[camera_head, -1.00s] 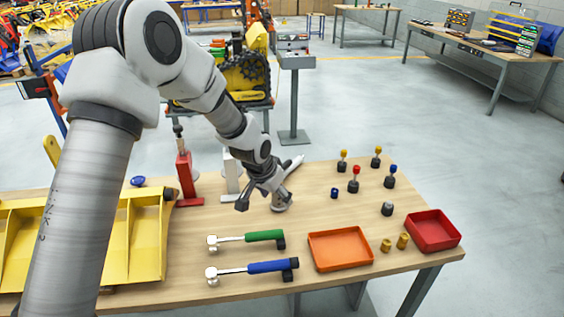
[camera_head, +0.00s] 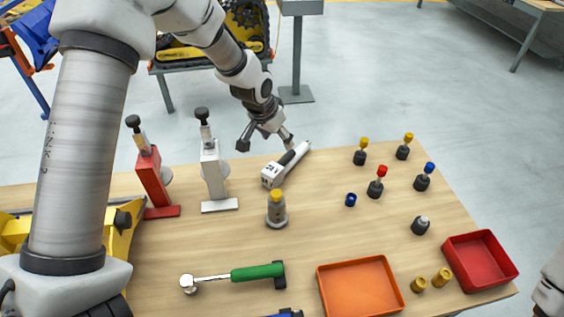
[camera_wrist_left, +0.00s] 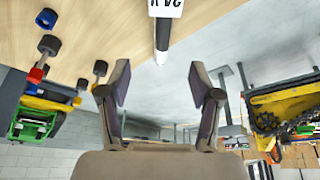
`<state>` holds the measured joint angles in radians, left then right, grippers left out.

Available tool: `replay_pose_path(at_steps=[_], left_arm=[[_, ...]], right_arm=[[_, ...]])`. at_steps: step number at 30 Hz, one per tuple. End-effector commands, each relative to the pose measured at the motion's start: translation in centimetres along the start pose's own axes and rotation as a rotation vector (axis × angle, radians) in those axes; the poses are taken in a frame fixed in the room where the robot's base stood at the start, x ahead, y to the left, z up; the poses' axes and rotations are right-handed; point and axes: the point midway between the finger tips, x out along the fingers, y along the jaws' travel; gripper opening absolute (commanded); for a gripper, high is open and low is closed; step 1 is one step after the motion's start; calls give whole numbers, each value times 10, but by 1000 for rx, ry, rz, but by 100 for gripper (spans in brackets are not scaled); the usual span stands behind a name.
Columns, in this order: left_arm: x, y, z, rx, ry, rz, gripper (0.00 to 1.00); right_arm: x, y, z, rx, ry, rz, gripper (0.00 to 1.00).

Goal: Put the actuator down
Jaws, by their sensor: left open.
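The actuator (camera_head: 273,175), a white body with a black band and a white end, lies at a slant on the table (camera_head: 330,240) near its back edge. In the left wrist view, its lettered body (camera_wrist_left: 166,8) is at the top edge and its rod end points down towards the jaws. My left gripper (camera_head: 266,142) is open just behind and above it; nothing shows between its fingers (camera_wrist_left: 158,95). Whether a finger touches the actuator is unclear in the head view. My right gripper is out of view.
A white stand (camera_head: 213,175) and a red stand (camera_head: 153,180) are left of the actuator. A grey cylinder with a yellow top (camera_head: 277,210) stands in front.

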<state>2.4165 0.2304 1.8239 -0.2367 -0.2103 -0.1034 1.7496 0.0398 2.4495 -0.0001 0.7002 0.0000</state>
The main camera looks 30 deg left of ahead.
Motion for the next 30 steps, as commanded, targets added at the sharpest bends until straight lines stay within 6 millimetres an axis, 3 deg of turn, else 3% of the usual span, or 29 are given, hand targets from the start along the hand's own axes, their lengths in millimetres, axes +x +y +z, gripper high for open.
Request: replay_pose_path(at_steps=[1,3,11,16,23,27,30], left_arm=[[14,0,6,0,1,0,64],[25,0,10,0,1,0,64],[57,0,24,0,1,0,64],[68,0,23,0,-1,0,64],[99,-4,22,-1,-3,0,64],[127,-7,22,0,-1,-1,64],[134,-7,22,0,1,-2,64]], right_arm=[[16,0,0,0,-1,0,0],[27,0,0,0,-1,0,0],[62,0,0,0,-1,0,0],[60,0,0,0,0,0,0],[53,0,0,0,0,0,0],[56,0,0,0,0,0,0],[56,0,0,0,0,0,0]])
